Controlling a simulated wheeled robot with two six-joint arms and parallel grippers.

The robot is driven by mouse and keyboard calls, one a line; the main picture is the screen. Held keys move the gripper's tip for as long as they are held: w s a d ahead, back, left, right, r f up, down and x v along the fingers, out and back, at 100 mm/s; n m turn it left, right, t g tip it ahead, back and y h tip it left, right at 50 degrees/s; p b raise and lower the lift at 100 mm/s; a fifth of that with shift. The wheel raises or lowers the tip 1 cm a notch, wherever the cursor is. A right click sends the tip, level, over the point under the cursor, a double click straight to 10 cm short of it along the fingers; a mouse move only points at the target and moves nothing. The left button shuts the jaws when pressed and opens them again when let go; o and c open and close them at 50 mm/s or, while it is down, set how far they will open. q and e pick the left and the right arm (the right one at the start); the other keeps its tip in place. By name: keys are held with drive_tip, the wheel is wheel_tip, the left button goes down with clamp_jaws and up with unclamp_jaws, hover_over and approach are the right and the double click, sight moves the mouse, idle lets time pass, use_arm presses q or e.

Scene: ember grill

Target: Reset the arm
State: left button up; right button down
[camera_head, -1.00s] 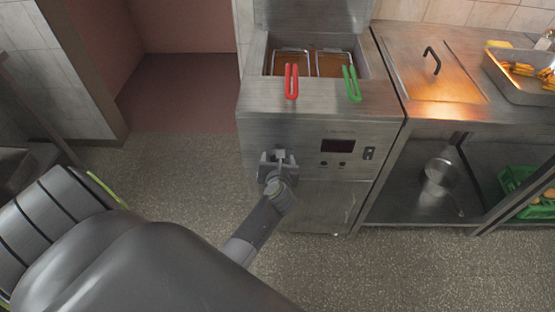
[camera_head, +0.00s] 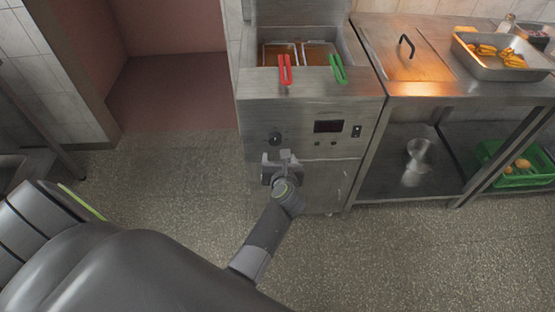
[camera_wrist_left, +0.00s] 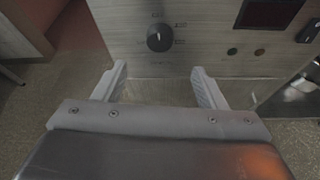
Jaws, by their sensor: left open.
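My left arm comes in from the left in the head view. My left gripper (camera_head: 281,157) is in front of the lower front of the steel fryer (camera_head: 300,172). In the left wrist view its two fingers (camera_wrist_left: 158,88) are spread apart with nothing between them. The fryer's black knob (camera_wrist_left: 159,38) is beyond the fingertips, and it also shows just above the gripper in the head view (camera_head: 275,139). My right gripper is not in view.
A red-handled basket (camera_head: 285,70) and a green-handled basket (camera_head: 338,69) sit in the fryer top. A steel counter (camera_head: 410,60) with a food tray (camera_head: 500,69) stands to the right. A green crate (camera_head: 514,164) is on the lower shelf. Floor (camera_head: 180,165) left of the fryer is clear.

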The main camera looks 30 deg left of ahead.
use_arm(q)
drive_tip(key=s+f+m+h, duration=0.3)
drive_tip(key=s+f+m, duration=0.4)
drive_tip(key=f+m, duration=0.55)
drive_tip(key=s+f+m+h, duration=0.2)
drive_tip(key=s+f+m, duration=0.6)
drive_tip(key=f+m, duration=0.4)
drive_tip(key=s+a+f+m+g, duration=0.1)
drive_tip(key=s+f+m+g, duration=0.2)
drive_tip(key=s, duration=0.7)
drive_tip(key=s+a+f+m+g+h, duration=0.1)
drive_tip(key=s+f+m+g, duration=0.2)
drive_tip(key=s+f+m, duration=0.3)
drive_tip(key=s+a+f+m+g, duration=0.2)
drive_tip(key=s+f+m+g, duration=0.2)
drive_tip(key=s, duration=1.2)
drive_tip(key=f+m, duration=0.1)
drive_tip(key=m, duration=0.2)
drive_tip(key=shift+h, duration=0.3)
drive_tip(key=shift+w+f, duration=0.1)
